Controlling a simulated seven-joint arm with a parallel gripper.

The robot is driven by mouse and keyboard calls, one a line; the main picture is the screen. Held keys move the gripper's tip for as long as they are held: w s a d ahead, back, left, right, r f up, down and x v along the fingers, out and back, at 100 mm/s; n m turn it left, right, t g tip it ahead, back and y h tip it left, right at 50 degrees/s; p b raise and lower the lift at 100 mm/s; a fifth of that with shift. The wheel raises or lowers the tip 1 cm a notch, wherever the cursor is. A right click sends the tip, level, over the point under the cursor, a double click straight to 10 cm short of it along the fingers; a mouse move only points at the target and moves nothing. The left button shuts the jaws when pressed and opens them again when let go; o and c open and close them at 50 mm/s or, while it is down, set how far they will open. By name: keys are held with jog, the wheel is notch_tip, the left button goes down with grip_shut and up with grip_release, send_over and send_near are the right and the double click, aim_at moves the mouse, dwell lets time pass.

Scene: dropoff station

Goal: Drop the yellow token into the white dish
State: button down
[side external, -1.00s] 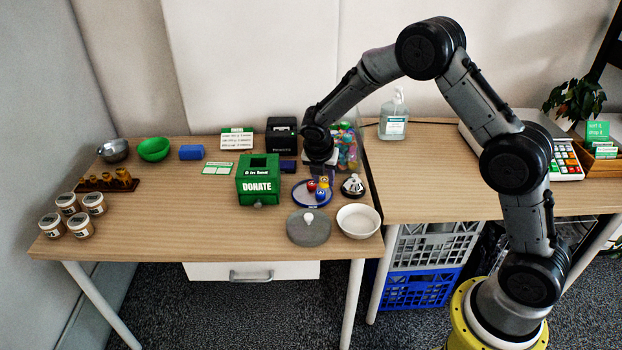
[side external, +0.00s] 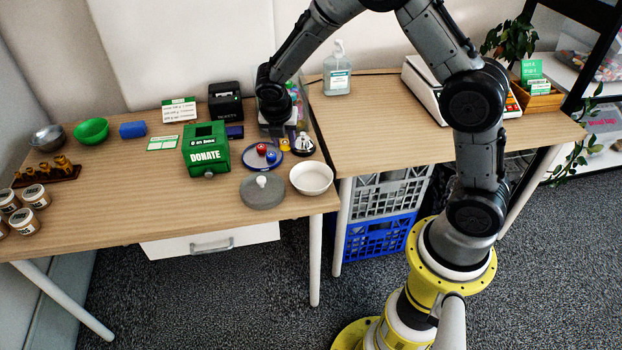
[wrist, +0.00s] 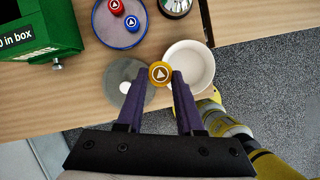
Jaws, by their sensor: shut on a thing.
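The yellow token (wrist: 159,73) is pinched between the purple fingertips of my gripper (wrist: 170,76) in the wrist view. In the side view the token (side external: 284,145) shows small below my gripper (side external: 282,136), above the far part of the blue-rimmed tray (side external: 250,163). The round white dish (side external: 311,178) stands empty near the table's front right corner. In the wrist view the dish (wrist: 188,67) lies just right of the held token, partly behind the right finger.
A red token (side external: 261,149) and a blue token (side external: 271,157) remain on the tray. A grey round lid with a white knob (side external: 262,192) sits left of the dish. A silver bell (side external: 303,145) stands behind the dish, and the green donation box (side external: 206,150) left of the tray.

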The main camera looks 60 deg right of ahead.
jog(key=s+d+f+m+g, duration=0.3)
jog(key=s+d+f+m, duration=0.15)
jog(key=m, duration=0.45)
send_over(311, 180)
jog(key=shift+f, duration=2.8)
jog(key=shift+c, duration=2.3)
grip_release()
